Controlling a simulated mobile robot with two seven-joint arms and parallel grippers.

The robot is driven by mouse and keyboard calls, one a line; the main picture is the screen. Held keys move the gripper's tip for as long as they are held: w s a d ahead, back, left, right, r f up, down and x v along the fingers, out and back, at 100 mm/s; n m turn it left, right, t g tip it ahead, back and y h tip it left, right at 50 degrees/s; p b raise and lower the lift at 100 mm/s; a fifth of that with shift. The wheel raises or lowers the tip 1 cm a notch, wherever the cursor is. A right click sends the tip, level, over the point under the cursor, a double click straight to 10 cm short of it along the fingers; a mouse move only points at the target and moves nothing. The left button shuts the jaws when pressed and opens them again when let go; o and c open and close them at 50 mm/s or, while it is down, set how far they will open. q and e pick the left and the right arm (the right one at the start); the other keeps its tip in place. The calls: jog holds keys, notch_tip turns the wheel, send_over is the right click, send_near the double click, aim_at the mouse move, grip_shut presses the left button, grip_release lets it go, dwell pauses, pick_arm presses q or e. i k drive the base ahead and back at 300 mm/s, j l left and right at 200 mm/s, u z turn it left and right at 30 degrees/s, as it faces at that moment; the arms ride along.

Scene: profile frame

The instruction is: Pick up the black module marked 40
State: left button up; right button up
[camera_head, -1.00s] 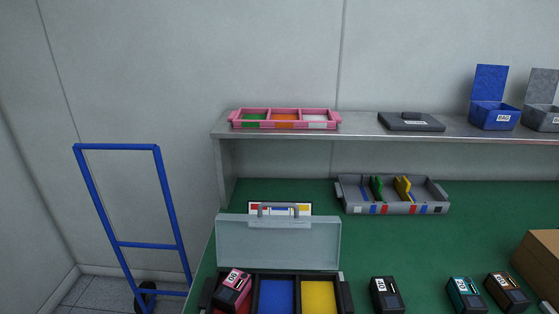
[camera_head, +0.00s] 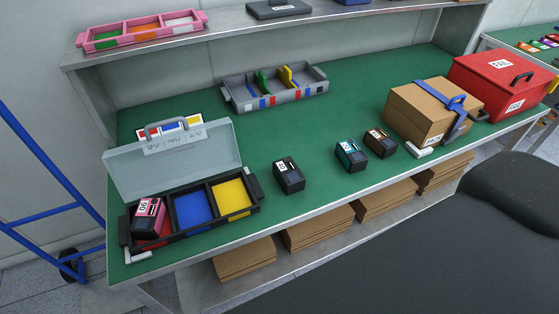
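The black module (camera_head: 289,177) stands upright on the green bench top (camera_head: 300,215), right of the open case. It has a white label on its top; the number is too small to read surely. Nothing touches it. The open case (camera_head: 243,213) has a clear raised lid and three compartments. A pink module (camera_head: 149,214) sits tilted in the left, red one; the blue and yellow ones are empty. A teal module (camera_head: 351,155) and a brown module (camera_head: 381,143) stand to the right of the black one. Neither gripper shows.
A cardboard box (camera_head: 415,112) with a blue strap and a red FAIL box (camera_head: 490,90) stand at the right. A grey divided tray (camera_head: 240,105) is behind. The pink tray (camera_head: 100,43) is on the upper shelf (camera_head: 180,52). A large dark shape (camera_head: 400,260) fills the lower right.

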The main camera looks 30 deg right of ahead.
aim_at(292, 181)
jog(key=l, duration=0.75)
jog(key=k+l, duration=0.15)
jog(key=l, duration=1.35)
jog(key=k+l+u, duration=0.1)
jog(key=l, duration=0.65)
